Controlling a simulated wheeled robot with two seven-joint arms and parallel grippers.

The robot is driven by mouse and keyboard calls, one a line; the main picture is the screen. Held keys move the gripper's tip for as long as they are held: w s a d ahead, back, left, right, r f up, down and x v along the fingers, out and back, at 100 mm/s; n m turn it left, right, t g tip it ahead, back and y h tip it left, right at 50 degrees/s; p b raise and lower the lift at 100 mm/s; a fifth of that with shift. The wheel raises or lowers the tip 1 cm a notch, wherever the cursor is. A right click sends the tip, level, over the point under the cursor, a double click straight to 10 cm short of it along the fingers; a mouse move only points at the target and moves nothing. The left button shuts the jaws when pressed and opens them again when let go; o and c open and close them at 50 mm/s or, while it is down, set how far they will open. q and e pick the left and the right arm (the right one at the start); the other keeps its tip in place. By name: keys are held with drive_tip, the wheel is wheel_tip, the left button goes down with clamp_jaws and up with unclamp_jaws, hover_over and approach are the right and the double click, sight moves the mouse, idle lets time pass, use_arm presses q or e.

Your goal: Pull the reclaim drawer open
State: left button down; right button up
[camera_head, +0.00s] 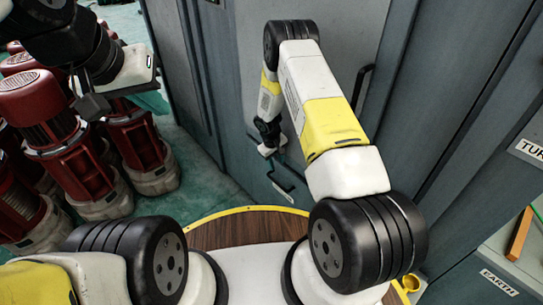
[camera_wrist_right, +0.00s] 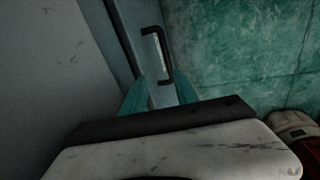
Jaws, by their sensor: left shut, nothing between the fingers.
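The drawer's black bar handle (camera_head: 282,181) is low on the grey-blue cabinet front (camera_head: 252,170). It also shows in the right wrist view (camera_wrist_right: 158,54), with a pale strip beside it. My right gripper (camera_head: 270,152) is just above the handle in the head view. In the right wrist view its two teal fingers (camera_wrist_right: 163,92) are apart with nothing between them, and the handle lies beyond their tips. The drawer looks closed, though its edges are partly hidden by my right arm. My left gripper (camera_head: 92,105) is shut and empty at the upper left.
Several red motor units (camera_head: 45,110) stand on the green floor at the left. A taller dark handle (camera_head: 362,85) is on the cabinet right of my arm. A shelf labelled EARTH (camera_head: 498,282) with an orange item (camera_head: 519,235) is at the lower right.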

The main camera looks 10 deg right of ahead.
sight(278, 183)
drive_tip(key=shift+n, duration=0.3)
drive_tip(key=f, duration=1.3)
drive_tip(key=shift+w+d, duration=0.25)
drive_tip(key=shift+d, duration=0.1)
clamp_jaws()
idle(0.4)
